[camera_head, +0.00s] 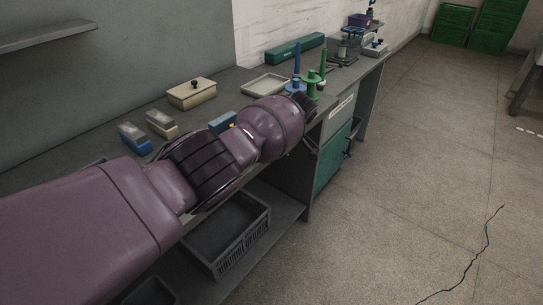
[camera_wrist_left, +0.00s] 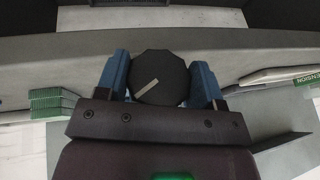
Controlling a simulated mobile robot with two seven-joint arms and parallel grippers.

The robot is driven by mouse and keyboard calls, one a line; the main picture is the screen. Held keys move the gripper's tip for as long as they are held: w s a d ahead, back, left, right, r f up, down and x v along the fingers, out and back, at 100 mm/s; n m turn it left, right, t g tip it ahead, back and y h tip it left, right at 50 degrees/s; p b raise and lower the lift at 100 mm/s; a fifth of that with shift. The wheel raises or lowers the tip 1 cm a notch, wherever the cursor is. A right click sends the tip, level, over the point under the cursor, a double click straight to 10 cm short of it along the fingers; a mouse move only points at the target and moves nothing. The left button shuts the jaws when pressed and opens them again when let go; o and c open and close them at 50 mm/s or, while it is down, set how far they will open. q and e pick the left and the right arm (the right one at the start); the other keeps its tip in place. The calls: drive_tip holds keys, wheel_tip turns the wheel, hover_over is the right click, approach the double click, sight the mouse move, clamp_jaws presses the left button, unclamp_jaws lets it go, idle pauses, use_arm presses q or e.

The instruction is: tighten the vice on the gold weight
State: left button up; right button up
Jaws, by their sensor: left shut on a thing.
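My left gripper (camera_wrist_left: 160,82) is shut on a dark, many-sided knob (camera_wrist_left: 160,66) in the left wrist view. Its blue fingers press the knob from both sides, and a pale line on the knob's face runs at a slant. In the head view my purple left arm reaches across the bench and hides the gripper and the knob. A blue block-like thing (camera_head: 222,121), possibly part of the vice, shows just behind the arm. I cannot make out the gold weight for sure. My right gripper is not in view.
The bench carries a beige box (camera_head: 192,94), blue (camera_head: 135,138) and beige (camera_head: 161,124) blocks, a shallow tray (camera_head: 265,84), a green case (camera_head: 295,49) and green (camera_head: 312,86) and blue spindles. A dark crate (camera_head: 232,240) sits below. The floor at right is open.

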use_arm(q)
drive_tip(key=shift+f+g+b, duration=0.3)
drive_tip(key=shift+f+b, duration=0.05)
drive_tip(key=shift+b, duration=0.1)
drive_tip(key=shift+r+y, duration=0.25)
drive_tip(key=shift+y, duration=0.15)
drive_tip(key=shift+r, duration=0.1)
drive_tip(key=o, duration=0.9)
drive_tip(key=shift+r, duration=0.1)
drive_tip(key=v, duration=0.5)
drive_tip(key=b+v, duration=0.1)
drive_tip(key=v, duration=0.4)
drive_tip(key=shift+w+d+r, duration=0.15)
drive_tip(key=shift+w+r, duration=0.05)
drive_tip(key=shift+r, duration=0.05)
